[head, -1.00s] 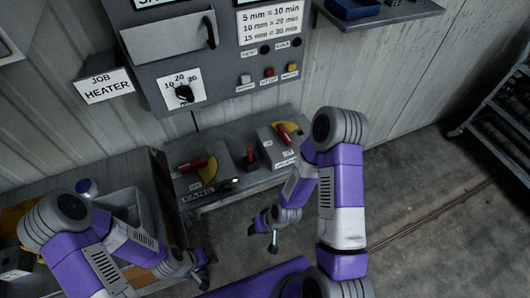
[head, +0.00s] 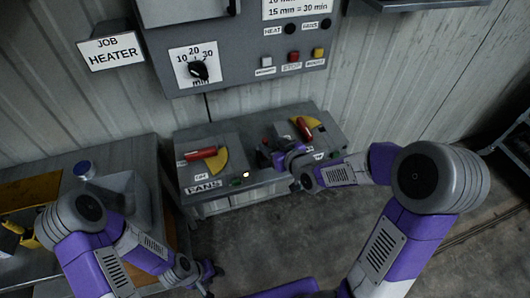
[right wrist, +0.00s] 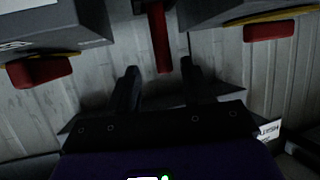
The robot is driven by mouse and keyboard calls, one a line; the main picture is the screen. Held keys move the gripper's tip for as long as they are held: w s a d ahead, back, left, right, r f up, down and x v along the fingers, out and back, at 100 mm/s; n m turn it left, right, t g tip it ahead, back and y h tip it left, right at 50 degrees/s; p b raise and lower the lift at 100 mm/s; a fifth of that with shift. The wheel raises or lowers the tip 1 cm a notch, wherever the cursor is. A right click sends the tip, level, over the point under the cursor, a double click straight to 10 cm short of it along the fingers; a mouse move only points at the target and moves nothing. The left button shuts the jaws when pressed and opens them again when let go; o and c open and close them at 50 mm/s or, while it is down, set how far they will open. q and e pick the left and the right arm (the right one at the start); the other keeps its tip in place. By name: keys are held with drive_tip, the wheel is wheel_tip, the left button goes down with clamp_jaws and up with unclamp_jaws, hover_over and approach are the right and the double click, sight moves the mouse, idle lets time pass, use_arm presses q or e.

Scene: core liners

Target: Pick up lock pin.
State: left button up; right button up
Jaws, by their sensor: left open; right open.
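A slim red bar, which looks like the lock pin (right wrist: 160,40), stands between two grey switch boxes in the right wrist view. My right gripper (right wrist: 158,82) is open, its two dark fingers on either side of the bar's line. The bar's near end is just beyond the fingertips, and I see no contact. In the head view my right gripper (head: 272,157) is at the bench between the boxes and mostly hides the pin. My left gripper (head: 210,276) is open and empty, low at the left, away from the boxes.
The left switch box has a red handle (head: 202,153) and yellow plate; the right box has another red handle (head: 304,127). Both stand on a grey bench (head: 240,188). A control panel (head: 240,50) hangs above. A grey tray (head: 128,190) is at the left.

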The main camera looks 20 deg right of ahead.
sight(267, 143)
drive_tip(key=x, duration=0.4)
drive_tip(key=shift+a+f+b, duration=0.1)
drive_tip(key=shift+a+b, duration=0.15)
drive_tip(key=shift+b, duration=0.1)
clamp_jaws()
